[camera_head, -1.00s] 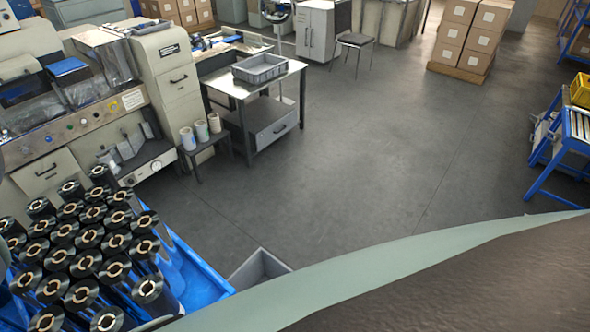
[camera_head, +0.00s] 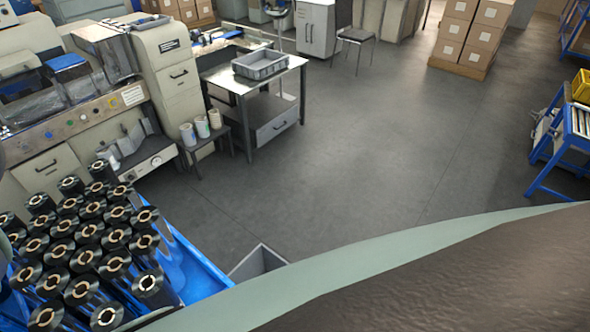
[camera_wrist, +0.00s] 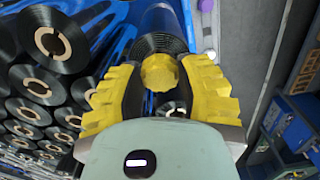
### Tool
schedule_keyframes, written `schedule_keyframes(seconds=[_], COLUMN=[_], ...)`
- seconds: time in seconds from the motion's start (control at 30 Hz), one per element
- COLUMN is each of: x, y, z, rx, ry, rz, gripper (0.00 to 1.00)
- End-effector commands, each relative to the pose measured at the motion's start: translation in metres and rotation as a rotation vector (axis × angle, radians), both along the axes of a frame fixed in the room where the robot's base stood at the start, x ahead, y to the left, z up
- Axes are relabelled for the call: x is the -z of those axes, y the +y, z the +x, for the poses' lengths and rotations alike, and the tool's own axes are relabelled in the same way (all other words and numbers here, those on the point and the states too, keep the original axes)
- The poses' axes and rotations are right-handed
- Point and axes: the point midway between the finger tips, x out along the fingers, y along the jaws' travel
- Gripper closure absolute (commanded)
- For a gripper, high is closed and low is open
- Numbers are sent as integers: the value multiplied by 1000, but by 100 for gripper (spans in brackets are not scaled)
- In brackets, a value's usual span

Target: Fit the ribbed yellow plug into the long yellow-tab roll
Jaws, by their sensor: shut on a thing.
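In the wrist view my gripper (camera_wrist: 159,76), with yellow ribbed fingers, is shut on the ribbed yellow plug (camera_wrist: 160,72). The plug's round face points toward the camera. Directly behind it is the end of a long dark roll (camera_wrist: 160,25), roughly in line with the plug. The plug covers the middle of that roll's end, so I cannot tell whether it is inside the core, touching or just in front. No yellow tab shows clearly on the roll. The gripper and plug are not in the head view.
Several black rolls with tan cores (camera_head: 146,285) stand close together in a blue rack (camera_head: 205,285); more crowd the wrist view's left (camera_wrist: 52,42). A grey bin (camera_head: 258,262) is beside the rack. A wrapping machine (camera_head: 60,115) stands behind. Open floor (camera_head: 380,140) lies right.

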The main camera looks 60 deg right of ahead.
Motion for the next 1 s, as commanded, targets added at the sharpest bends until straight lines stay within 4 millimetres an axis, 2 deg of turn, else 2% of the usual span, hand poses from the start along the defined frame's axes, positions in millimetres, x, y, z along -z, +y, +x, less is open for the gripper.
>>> schedule_keyframes(seconds=[0.57, 1.0], x=[1, -9], y=[-1, -1], z=[1, 1], rx=[2, 3], ry=[0, -1], rz=[-1, 0], gripper=[76, 76])
